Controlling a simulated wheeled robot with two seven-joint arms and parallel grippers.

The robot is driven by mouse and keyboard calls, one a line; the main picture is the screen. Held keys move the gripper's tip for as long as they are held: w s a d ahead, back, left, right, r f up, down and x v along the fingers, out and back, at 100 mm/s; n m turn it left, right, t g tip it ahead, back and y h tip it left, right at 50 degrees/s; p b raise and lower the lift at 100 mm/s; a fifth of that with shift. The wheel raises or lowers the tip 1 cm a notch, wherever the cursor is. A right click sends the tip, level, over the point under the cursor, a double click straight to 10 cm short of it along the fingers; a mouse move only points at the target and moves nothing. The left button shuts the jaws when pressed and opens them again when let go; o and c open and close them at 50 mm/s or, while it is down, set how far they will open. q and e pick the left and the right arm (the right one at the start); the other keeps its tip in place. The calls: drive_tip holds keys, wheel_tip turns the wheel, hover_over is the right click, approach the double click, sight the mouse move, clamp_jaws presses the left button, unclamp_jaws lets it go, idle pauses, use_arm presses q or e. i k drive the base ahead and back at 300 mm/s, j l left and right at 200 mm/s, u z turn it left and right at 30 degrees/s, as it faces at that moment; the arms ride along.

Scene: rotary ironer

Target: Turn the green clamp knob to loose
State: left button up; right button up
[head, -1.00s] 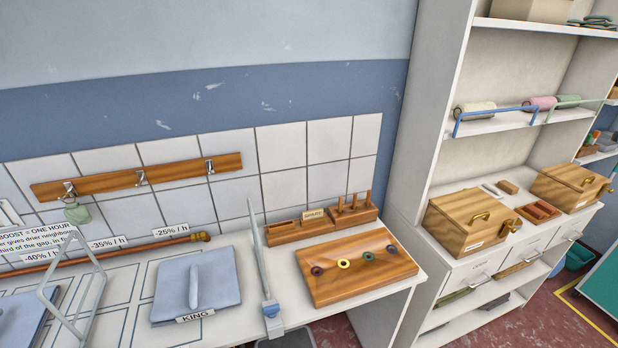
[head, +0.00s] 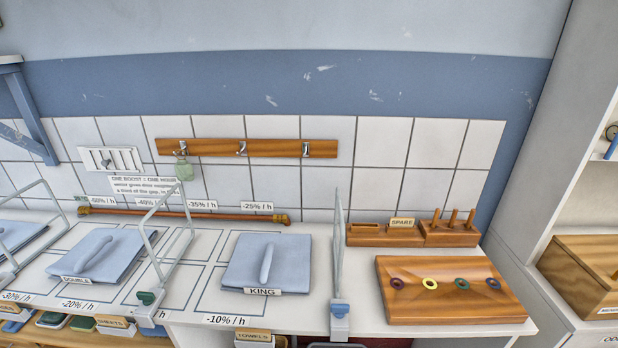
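A green clamp knob (head: 147,297) sits at the front edge of the table, at the foot of an upright wire frame (head: 157,240) between two folded blue-grey stacks. It is small, and I cannot tell its turn position. A blue clamp knob (head: 340,309) sits at the foot of a thin upright panel (head: 338,250) further right. Neither of my grippers shows in the head view.
The stack labelled DOUBLE (head: 105,262) lies left of the green knob, and the stack labelled KING (head: 262,264) lies to its right. A wooden board with coloured rings (head: 440,305) lies at the right end. A wooden hook rail (head: 220,147) is on the tiled wall.

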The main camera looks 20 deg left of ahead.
sight(148, 299)
drive_tip(key=j+u, duration=0.1)
drive_tip(key=u, duration=1.55)
